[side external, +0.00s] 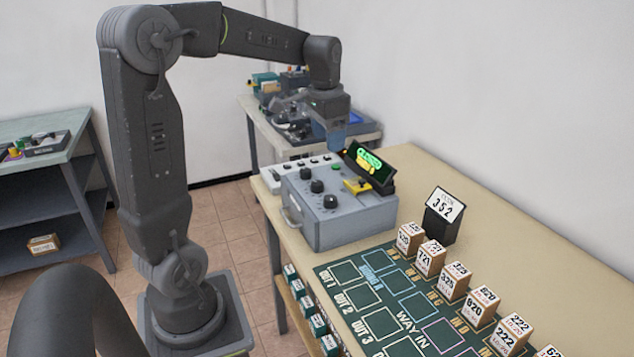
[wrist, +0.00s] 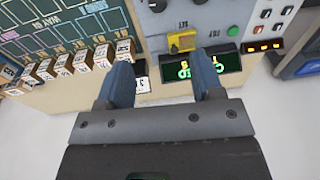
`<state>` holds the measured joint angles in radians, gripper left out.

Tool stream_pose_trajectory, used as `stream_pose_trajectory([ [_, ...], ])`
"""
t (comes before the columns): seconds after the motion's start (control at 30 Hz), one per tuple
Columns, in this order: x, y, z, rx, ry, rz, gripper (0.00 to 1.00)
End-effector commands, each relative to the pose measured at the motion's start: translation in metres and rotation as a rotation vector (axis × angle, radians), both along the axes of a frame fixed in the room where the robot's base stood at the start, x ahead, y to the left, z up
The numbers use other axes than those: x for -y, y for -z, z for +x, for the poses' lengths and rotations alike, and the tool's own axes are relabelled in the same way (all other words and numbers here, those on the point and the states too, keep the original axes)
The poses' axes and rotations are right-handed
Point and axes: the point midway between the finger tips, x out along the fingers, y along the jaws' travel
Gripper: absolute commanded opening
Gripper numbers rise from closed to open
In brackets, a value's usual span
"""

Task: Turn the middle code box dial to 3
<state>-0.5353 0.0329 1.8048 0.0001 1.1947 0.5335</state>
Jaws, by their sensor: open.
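The grey code box (side external: 345,222) stands on the table with three black dials in a row on its sloped top. The middle dial (side external: 317,186) lies between the other two; its setting is too small to read. A yellow switch or lever (side external: 358,186) sits to the right of the dials, and it also shows in the wrist view (wrist: 181,42). My gripper (side external: 336,146) is above the far side of the box, pointing down, apart from the dials. In the wrist view my gripper (wrist: 164,76) is open with nothing between its fingers. One dial (wrist: 157,5) shows at the top edge there.
Several numbered boxes line a green sorting mat (side external: 390,300).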

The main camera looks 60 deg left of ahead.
Motion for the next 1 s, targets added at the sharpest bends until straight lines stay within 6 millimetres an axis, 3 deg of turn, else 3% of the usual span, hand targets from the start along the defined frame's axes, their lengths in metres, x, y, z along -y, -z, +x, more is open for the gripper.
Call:
stream_pose_trajectory([
  [0.03,-0.023,0.007,0.005,-0.029,-0.009,-0.015,0.61],
  [0.1,-0.047,0.014,0.009,-0.057,-0.006,-0.03,0.61],
  [0.3,-0.08,0.026,0.012,-0.094,0.0,-0.055,0.61],
  [0.53,-0.082,0.049,0.012,-0.098,0.003,-0.059,0.61],
  [1.0,-0.081,0.14,0.011,-0.097,0.002,-0.058,0.61],
])
